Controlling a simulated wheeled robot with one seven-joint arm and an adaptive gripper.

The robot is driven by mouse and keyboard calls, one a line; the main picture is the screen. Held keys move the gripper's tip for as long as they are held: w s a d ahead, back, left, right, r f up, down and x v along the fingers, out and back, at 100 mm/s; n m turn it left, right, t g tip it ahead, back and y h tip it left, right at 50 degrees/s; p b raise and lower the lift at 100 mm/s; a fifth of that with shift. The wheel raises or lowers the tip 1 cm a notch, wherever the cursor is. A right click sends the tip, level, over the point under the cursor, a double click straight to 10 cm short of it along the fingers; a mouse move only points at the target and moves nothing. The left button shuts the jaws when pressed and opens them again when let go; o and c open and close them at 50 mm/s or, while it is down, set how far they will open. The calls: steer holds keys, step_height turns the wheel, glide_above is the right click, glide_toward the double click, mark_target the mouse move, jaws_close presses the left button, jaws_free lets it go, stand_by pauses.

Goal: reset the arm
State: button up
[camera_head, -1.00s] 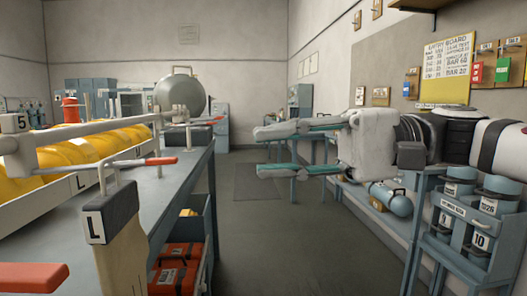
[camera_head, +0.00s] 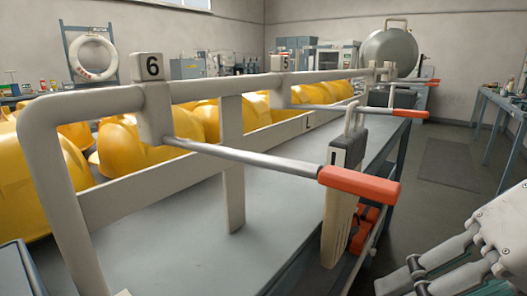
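My gripper is at the lower right of the head view, where pale grey finger links (camera_head: 445,262) show with dark joints. The frame edge cuts off part of it. It is in the air to the right of the long bench, apart from the bench and its rail. I see nothing held in the part that shows, and the fingertips are not clear enough to tell open from shut.
A white rail (camera_head: 80,108) with numbered blocks runs along the bench (camera_head: 190,262). The aisle floor (camera_head: 440,140) is clear.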

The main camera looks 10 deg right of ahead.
steer(key=s+d+f+n+g+h, duration=0.2)
steer(key=s+f+n+g+h, duration=0.3)
steer(key=f, duration=0.4)
step_height(320, 180, up, 27)
steer(key=w+m+t+h+p, duration=0.1)
steer(key=t+p, duration=0.4)
steer(key=p, duration=2)
steer(key=shift+m, duration=0.3)
